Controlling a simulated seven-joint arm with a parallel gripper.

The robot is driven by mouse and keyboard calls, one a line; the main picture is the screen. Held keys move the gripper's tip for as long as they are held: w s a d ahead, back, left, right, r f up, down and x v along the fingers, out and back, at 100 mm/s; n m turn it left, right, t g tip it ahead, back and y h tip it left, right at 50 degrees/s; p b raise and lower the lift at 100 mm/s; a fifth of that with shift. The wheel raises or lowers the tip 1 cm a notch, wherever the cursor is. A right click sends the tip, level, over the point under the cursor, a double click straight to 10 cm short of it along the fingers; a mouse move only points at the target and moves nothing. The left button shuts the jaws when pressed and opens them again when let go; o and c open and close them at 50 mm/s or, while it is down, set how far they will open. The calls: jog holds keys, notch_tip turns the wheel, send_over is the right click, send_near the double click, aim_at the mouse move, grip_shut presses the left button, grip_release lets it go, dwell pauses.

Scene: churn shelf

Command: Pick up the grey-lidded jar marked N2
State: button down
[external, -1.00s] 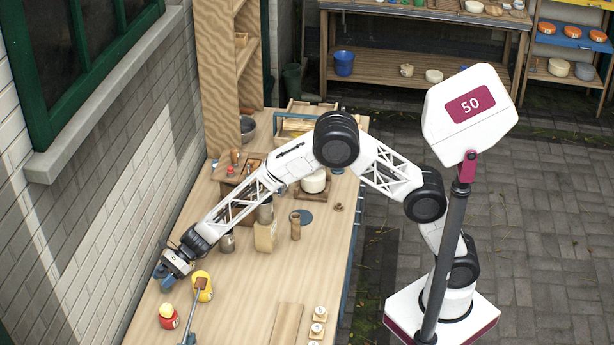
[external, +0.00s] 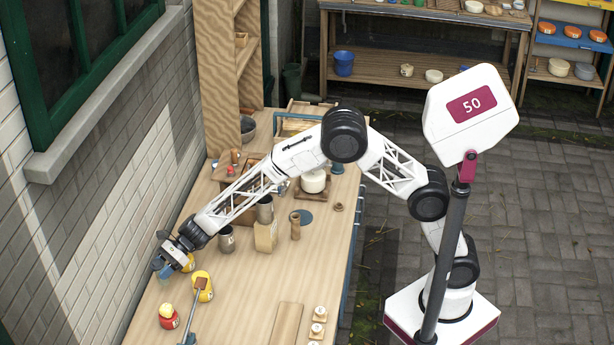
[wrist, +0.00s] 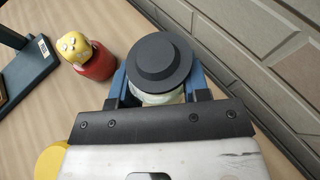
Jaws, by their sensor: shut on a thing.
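In the wrist view, a jar with a round dark grey stepped lid (wrist: 161,62) stands between the two blue fingers of my gripper (wrist: 160,88). The fingers are shut on its sides, and a little of its pale body shows below the lid. No marking on it can be read, so I cannot confirm N2. In the external view, my gripper (external: 163,270) is at the left side of the bench near the wall. The jar is not clearly visible there, and I cannot tell how far it is above the bench.
A red jar with a yellow lid (external: 168,316) stands near the gripper; it also shows in the wrist view (wrist: 96,66). A yellow jar (external: 203,288) and another yellow item (external: 188,262) are close by. The brick wall (wrist: 260,50) runs alongside.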

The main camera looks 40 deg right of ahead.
aim_at(159, 263)
jog(key=shift+r, duration=2.9)
